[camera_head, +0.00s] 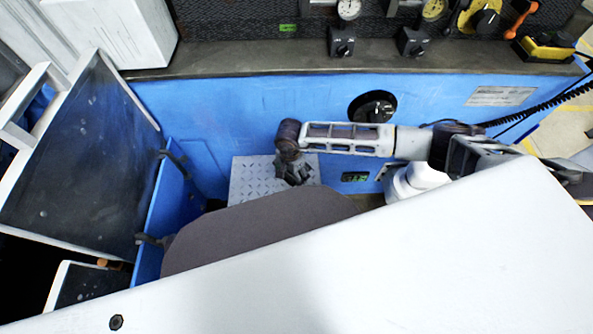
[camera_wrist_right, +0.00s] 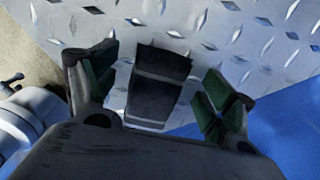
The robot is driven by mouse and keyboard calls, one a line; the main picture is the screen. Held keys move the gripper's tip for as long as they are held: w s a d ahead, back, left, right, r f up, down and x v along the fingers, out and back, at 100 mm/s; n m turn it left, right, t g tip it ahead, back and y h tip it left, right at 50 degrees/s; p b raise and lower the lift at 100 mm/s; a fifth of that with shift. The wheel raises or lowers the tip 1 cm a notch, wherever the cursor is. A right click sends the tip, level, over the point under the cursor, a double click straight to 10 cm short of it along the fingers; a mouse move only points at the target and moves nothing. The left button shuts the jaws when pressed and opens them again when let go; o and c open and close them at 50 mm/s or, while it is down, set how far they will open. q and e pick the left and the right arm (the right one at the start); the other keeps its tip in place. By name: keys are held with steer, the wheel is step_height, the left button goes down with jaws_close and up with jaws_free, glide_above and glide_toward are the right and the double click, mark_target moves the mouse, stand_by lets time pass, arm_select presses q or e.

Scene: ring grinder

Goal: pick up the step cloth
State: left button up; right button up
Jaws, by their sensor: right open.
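A dark grey, block-like thing (camera_wrist_right: 160,80), which looks like the folded step cloth, shows between my fingers in the right wrist view. It appears to lie on the metal diamond-plate step (camera_wrist_right: 265,75). My right gripper (camera_wrist_right: 160,62) is open, with one green-padded finger on each side of it and a visible gap to each. In the head view my right gripper (camera_head: 292,174) points down over the diamond-plate step (camera_head: 245,182). There the cloth cannot be told apart from the dark gripper. My left gripper is not in view.
A blue side panel (camera_head: 168,205) stands left of the step. A dark rounded surface (camera_head: 250,228) and a large white surface (camera_head: 350,275) cover the near side.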

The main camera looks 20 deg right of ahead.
mark_target(291, 175)
steer(key=c, duration=1)
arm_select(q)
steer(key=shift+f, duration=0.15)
arm_select(e)
steer(key=shift+r, duration=0.1)
steer(key=shift+r, duration=0.45)
arm_select(q)
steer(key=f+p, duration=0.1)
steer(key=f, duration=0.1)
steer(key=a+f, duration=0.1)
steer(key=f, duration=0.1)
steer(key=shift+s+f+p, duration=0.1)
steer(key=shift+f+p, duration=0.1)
steer(key=shift+p, duration=0.2)
arm_select(e)
step_height(291, 175, up, 9)
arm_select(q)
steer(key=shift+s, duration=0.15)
arm_select(e)
steer(key=shift+s+f, duration=0.1)
steer(key=shift+s, duration=0.05)
